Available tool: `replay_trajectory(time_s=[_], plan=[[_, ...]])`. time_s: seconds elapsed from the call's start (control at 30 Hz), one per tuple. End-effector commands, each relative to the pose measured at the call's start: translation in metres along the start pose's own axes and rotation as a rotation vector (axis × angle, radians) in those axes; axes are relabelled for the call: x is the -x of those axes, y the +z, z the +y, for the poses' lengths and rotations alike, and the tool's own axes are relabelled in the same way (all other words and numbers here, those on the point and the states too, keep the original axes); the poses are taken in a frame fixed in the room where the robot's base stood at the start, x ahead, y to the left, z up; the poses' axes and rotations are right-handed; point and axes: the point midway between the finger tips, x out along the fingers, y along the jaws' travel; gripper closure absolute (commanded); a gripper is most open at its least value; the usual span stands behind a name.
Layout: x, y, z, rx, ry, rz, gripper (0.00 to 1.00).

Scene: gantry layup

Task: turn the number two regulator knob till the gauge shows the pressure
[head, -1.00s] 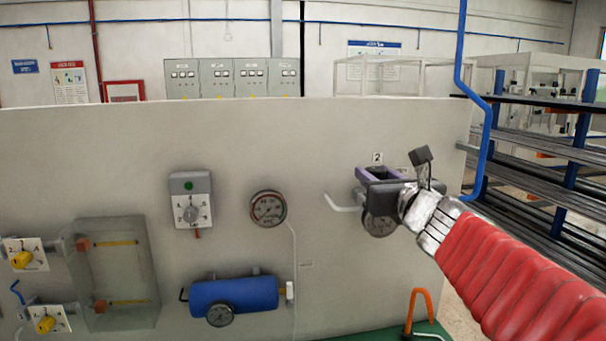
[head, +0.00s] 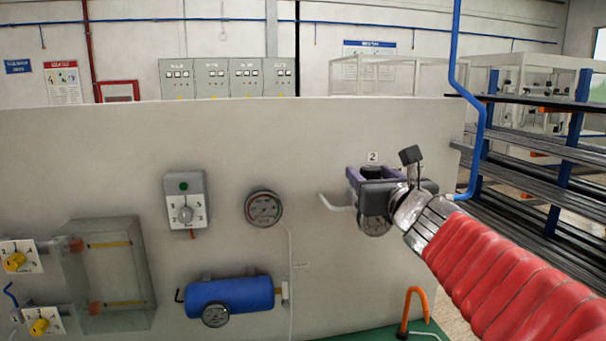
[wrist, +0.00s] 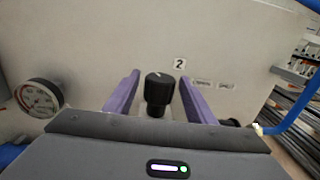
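The number two regulator knob (wrist: 159,88) is black and round with a pale mark on top. It sits under the "2" label (wrist: 180,64) on the panel. My gripper (wrist: 160,80) has its purple fingers on both sides of the knob, with a visible gap on each side, so it is open around it. In the head view my gripper (head: 369,176) is at the panel and mostly covers the knob. A round gauge (head: 375,226) is just below, partly hidden by my gripper; its reading is not legible.
Another gauge (head: 263,208) is to the left on the panel (head: 330,125), near a grey dial box (head: 185,203) and a blue tank (head: 232,294). A blue pipe (head: 484,145) runs close on the right.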

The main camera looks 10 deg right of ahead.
Motion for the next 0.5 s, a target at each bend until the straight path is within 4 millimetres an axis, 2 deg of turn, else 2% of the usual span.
replay_trajectory(time_s=[0.3, 0.5], plan=[[0.001, 0.001, 0.000, 0.000, 0.001, -0.001, 0.49], [0.013, 0.002, 0.000, 0.001, 0.000, -0.003, 0.49]])
